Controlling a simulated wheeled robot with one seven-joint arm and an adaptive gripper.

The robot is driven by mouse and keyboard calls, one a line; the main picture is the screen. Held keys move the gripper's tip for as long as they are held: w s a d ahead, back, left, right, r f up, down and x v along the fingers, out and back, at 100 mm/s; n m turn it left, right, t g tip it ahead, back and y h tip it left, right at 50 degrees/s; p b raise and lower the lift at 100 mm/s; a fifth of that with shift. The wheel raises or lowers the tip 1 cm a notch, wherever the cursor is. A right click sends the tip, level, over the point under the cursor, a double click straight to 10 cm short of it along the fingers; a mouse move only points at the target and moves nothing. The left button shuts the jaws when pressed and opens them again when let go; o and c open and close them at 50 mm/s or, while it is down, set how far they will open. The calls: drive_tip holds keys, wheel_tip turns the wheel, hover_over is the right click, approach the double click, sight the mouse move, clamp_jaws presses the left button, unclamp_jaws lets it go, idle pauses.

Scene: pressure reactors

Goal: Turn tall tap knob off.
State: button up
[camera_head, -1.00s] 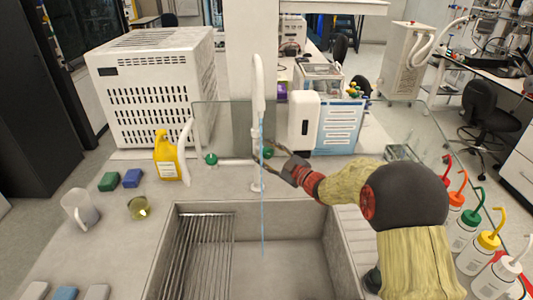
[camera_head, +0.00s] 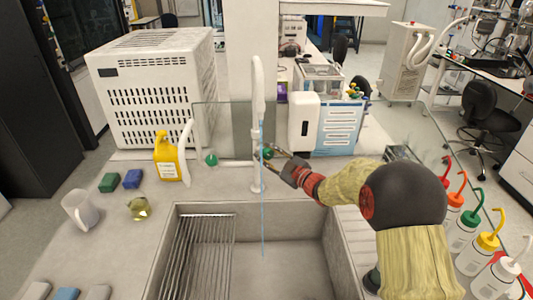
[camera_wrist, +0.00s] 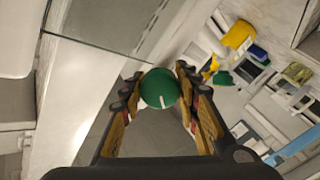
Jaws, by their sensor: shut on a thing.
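The tall white tap (camera_head: 258,95) stands behind the sink, with a thin blue stream (camera_head: 262,215) running down into the basin. Its green knob (camera_wrist: 159,88) is on the right side of the post and shows small in the head view (camera_head: 267,152). A pale mark shows on the knob's face. My gripper (camera_head: 273,154) reaches in from the right and is shut on this knob, with one finger on each side in the wrist view. A second green knob (camera_head: 211,160) sits at the left end of the side arm.
The sink (camera_head: 300,222) with a metal rack (camera_head: 200,255) is in front of the tap. A glass panel (camera_head: 225,118) stands behind. A yellow jug (camera_head: 167,158) is to the left. Wash bottles (camera_head: 468,228) line the right side.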

drive_tip(key=m+p, duration=0.4)
drive_tip(key=shift+r, duration=0.15)
drive_tip(key=m+p, duration=0.3)
drive_tip(key=m, duration=0.2)
drive_tip(key=shift+p, duration=0.35)
drive_tip(key=shift+f+m, duration=0.2)
drive_tip(key=shift+m, duration=0.1)
drive_tip(key=o, duration=1.2)
drive_tip(key=shift+d, duration=0.1)
drive_tip(key=v, duration=1.2)
